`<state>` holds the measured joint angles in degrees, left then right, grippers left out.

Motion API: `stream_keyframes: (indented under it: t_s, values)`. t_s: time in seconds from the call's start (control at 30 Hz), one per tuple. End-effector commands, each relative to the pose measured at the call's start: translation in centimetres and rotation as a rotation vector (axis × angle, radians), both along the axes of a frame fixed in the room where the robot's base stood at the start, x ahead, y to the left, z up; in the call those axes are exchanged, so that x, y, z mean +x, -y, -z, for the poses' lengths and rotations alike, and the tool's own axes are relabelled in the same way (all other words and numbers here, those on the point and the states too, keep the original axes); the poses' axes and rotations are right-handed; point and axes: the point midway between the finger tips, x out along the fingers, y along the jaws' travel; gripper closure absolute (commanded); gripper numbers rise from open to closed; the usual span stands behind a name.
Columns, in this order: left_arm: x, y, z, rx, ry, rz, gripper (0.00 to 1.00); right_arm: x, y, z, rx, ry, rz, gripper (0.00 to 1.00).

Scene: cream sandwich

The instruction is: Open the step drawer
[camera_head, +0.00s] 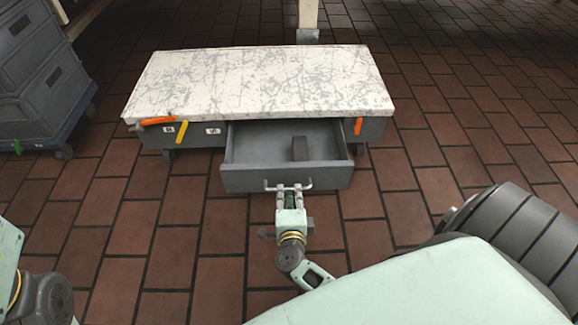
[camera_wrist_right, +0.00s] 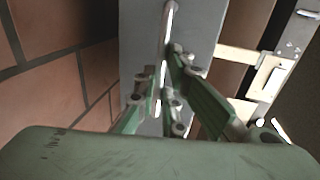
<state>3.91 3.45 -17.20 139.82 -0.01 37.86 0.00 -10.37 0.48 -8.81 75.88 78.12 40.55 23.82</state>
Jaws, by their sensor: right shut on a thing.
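The step drawer (camera_head: 245,178) is a grey drawer under a low step with a white, grey-marked top (camera_head: 260,85). It stands pulled out toward me, and its inside shows, with a dark block (camera_head: 299,148) in it. A light metal handle (camera_head: 270,186) is on the drawer front. My right gripper (camera_head: 288,190) is shut on this handle; in the right wrist view its fingers (camera_wrist_right: 168,75) close around the handle bar (camera_wrist_right: 167,30) before the grey front. Of my left arm only a part shows at the lower left; its gripper is out of view.
Orange pieces (camera_head: 158,121) are on the step's front edge, left and right of the drawer. Grey crates (camera_head: 40,85) on a blue wheeled base (camera_head: 75,110) stand at the left. A pale post (camera_head: 308,15) stands behind the step. The brick floor (camera_head: 435,150) right of the step is clear.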

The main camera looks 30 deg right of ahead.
Motion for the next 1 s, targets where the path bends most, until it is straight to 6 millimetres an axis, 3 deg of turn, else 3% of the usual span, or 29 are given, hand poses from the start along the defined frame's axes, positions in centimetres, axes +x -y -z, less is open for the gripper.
stream_keyframes:
  t_s: [0.33,0.37,0.57,1.0]
  values:
    - [-0.01,0.02,0.02,0.0,0.0,0.001,1.0,-0.02,-0.1,0.04,0.002,0.0,-0.001,1.0]
    - [-0.01,0.02,0.02,0.0,0.0,0.001,1.0,-0.02,-0.1,0.04,0.002,0.0,-0.001,0.89]
    - [-0.01,0.02,0.02,0.0,0.0,0.001,1.0,-0.02,-0.06,0.02,0.002,0.0,-0.001,0.72]
    - [0.07,-0.02,0.06,0.0,-0.002,0.0,1.0,-0.02,-0.1,-0.92,0.004,0.001,0.001,0.72]
